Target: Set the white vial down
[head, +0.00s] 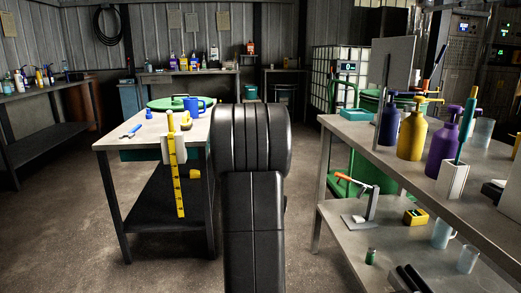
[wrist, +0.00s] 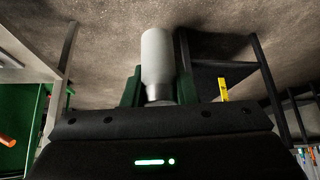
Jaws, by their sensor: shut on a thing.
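The white vial (wrist: 157,58) shows in the wrist view, with a grey metallic neck at the end nearest my gripper. My gripper (wrist: 158,90) is shut on it, with a green finger on each side. Bare floor shows behind the vial in that view, and no surface touches it there. In the head view my black arm fills the middle and hides the gripper and the vial.
The left table (head: 143,138) holds a green round lid (head: 165,103), blue mug (head: 196,105) and blue-handled tool (head: 131,130). A yellow tape (head: 179,190) hangs over its edge. The right bench (head: 385,140) is crowded with pump bottles (head: 411,138). Open floor lies between.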

